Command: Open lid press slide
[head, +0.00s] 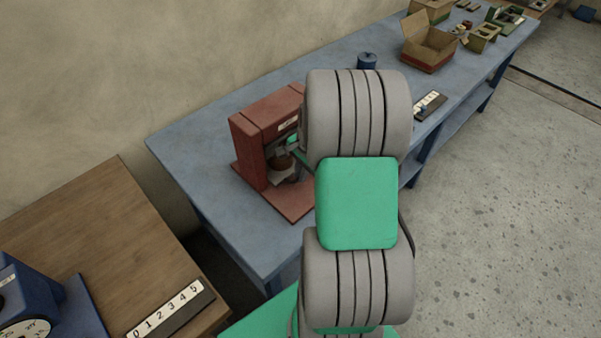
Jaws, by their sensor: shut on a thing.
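A red-brown press (262,150) stands on the blue bench, with an upright housing, a dark open front and a flat base plate. Inside the opening is a brown rounded part (281,161) with pale grey metal below it; I cannot make out the slide clearly. My gripper (296,150) is at the press's open front, mostly hidden behind my grey and green arm. Only small green and dark pieces of it show. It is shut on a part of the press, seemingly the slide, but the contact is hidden. No separate lid can be made out.
The blue bench (210,132) runs to the upper right. On it are a blue lidded pot (367,61), a numbered strip (431,104), an open cardboard box (430,45) and small parts. A wooden table (95,225) with a dial device (35,305) is at left.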

